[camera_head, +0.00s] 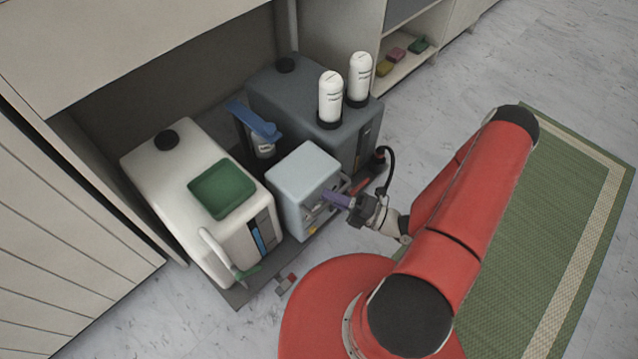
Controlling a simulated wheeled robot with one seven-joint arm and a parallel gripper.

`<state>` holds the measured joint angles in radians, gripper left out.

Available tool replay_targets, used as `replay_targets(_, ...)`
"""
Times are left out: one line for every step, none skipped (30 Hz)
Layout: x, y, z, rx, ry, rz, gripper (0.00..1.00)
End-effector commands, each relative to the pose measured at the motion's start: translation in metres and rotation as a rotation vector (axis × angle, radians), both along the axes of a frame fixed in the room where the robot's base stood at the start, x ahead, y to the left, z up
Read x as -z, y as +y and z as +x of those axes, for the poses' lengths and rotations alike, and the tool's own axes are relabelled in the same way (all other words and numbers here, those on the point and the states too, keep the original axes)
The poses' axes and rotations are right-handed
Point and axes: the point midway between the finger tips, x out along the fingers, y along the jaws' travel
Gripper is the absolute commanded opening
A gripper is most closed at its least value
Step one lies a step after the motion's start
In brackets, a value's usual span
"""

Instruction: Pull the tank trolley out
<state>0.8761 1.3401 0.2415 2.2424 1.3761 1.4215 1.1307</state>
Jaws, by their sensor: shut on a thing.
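The tank trolley has a low dark base (236,294) under the counter. It carries a white tank (150,200) at the left, a dark grey tank (290,90) at the back right and a pale blue box (300,172) between them. My gripper (338,199) reaches in from the right to the front of the pale blue box. It is shut on what looks like a handle bar there. The jaws and my wrist hide most of the bar, so its exact grip is hard to see.
A green tray (222,190) lies on the white tank. Two white bottles (331,97) stand on the dark grey tank. Cabinet panels (60,245) flank the trolley at the left, and a shelf unit (405,65) stands at the back right. A green mat (560,230) covers floor at the right.

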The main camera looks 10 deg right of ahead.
Motion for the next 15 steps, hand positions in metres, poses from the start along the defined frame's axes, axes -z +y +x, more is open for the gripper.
replay_targets(0.000,-0.005,-0.006,0.002,0.004,-0.001,0.00)
replay_targets(0.000,-0.006,-0.010,0.001,0.002,-0.001,0.00)
replay_targets(0.000,-0.009,-0.013,0.000,0.002,-0.001,0.00)
replay_targets(0.000,-0.011,-0.016,0.001,0.003,-0.002,0.00)
replay_targets(0.000,-0.012,-0.019,0.000,0.002,-0.002,0.00)
replay_targets(0.001,-0.014,-0.022,0.000,0.002,-0.002,0.00)
replay_targets(0.000,-0.016,-0.024,0.000,0.002,-0.002,0.00)
replay_targets(0.001,-0.017,-0.025,0.000,0.002,-0.001,0.00)
replay_targets(0.001,-0.018,-0.027,0.000,0.002,-0.001,0.00)
replay_targets(0.001,-0.019,-0.028,0.000,0.002,-0.001,0.00)
replay_targets(0.001,-0.020,-0.030,-0.001,0.002,-0.001,0.00)
replay_targets(0.001,-0.021,-0.031,-0.001,0.002,-0.001,0.00)
replay_targets(0.001,-0.021,-0.032,-0.001,0.002,-0.001,0.00)
replay_targets(0.001,-0.022,-0.033,-0.001,0.002,-0.001,0.00)
replay_targets(0.001,-0.022,-0.033,-0.001,0.001,-0.002,0.00)
